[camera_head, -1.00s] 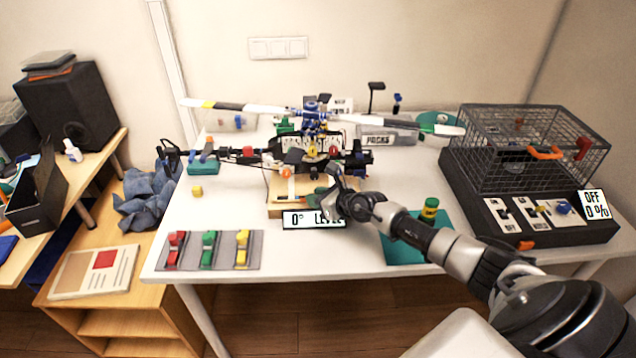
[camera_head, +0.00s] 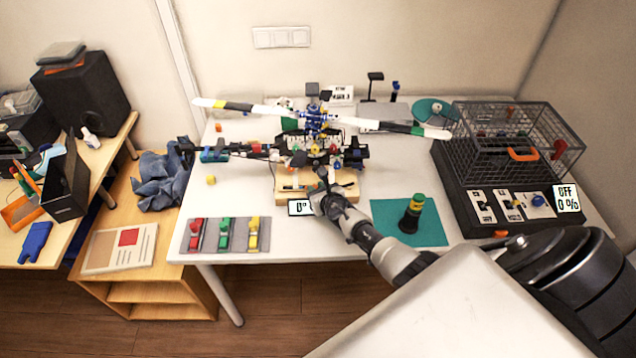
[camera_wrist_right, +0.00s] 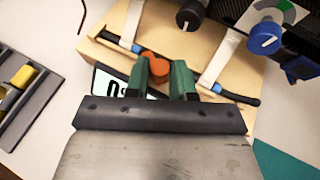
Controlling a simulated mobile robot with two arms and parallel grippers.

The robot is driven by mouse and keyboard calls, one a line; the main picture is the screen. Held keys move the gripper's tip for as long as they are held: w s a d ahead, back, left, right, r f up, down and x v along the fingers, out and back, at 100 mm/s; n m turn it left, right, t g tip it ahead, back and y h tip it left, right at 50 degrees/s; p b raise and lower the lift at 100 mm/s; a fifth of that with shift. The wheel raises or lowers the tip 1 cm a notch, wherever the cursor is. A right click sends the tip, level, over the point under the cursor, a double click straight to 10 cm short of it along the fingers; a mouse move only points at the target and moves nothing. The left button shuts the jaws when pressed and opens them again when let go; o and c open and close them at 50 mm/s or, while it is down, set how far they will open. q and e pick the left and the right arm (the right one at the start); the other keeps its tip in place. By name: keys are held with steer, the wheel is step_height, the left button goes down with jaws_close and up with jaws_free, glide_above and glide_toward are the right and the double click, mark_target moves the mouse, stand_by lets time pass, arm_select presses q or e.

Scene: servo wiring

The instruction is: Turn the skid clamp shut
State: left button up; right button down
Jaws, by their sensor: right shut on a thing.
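The skid clamp's orange knob (camera_wrist_right: 155,65) is between the green fingertips of my right gripper (camera_wrist_right: 160,80) in the right wrist view. The fingers are shut on it and cover part of it. The knob sits at the wooden block (camera_wrist_right: 110,25), beside the helicopter's dark skid tube (camera_wrist_right: 228,93) with its pale struts. In the head view my right gripper (camera_head: 322,190) is at the front of the wooden block (camera_head: 347,190), below the model helicopter (camera_head: 318,148). The knob is hidden there. My left gripper is out of view.
A display reading 0° (camera_head: 300,208) stands before the block, partly covered by my gripper. Red, green and yellow switches (camera_head: 224,234) lie front left. A green-capped bottle (camera_head: 412,214) stands on a teal mat (camera_head: 385,215). A wire cage (camera_head: 520,140) stands at right.

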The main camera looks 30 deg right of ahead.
steer(key=shift+a+r+m+h+p, duration=0.2)
steer(key=shift+a+m+h+p, duration=0.05)
steer(key=shift+m+h+p, duration=0.55)
steer(key=shift+w+a+m+g+h+p, duration=0.15)
steer(key=shift+m+g+h+p, duration=0.3)
steer(key=shift+h, duration=0.25)
steer(key=shift+a+f+m+g+h, duration=0.15)
steer(key=shift+m+g+h, duration=0.2)
steer(key=shift+m+h, duration=0.65)
steer(key=shift+w+f+m+g+h+b, duration=0.15)
steer(key=shift+m+g+h+b, duration=0.25)
steer(key=shift+m+g+h, duration=0.45)
steer(key=shift+w+a+m+g+h+b, duration=0.15)
steer(key=shift+m+g+h+b, duration=0.3)
steer(key=shift+m+h+b, duration=0.4)
steer(key=m+g+h+b, duration=0.2)
steer(key=m+b, duration=0.1)
steer(key=shift+w+g, duration=0.1)
steer(key=shift+g, duration=0.3)
steer(key=shift+r+m+g, duration=0.2)
steer(key=shift+m+g, duration=0.1)
steer(key=shift+m, duration=0.15)
steer(key=c, duration=1.9)
jaws_free()
steer(key=shift+w, duration=0.1)
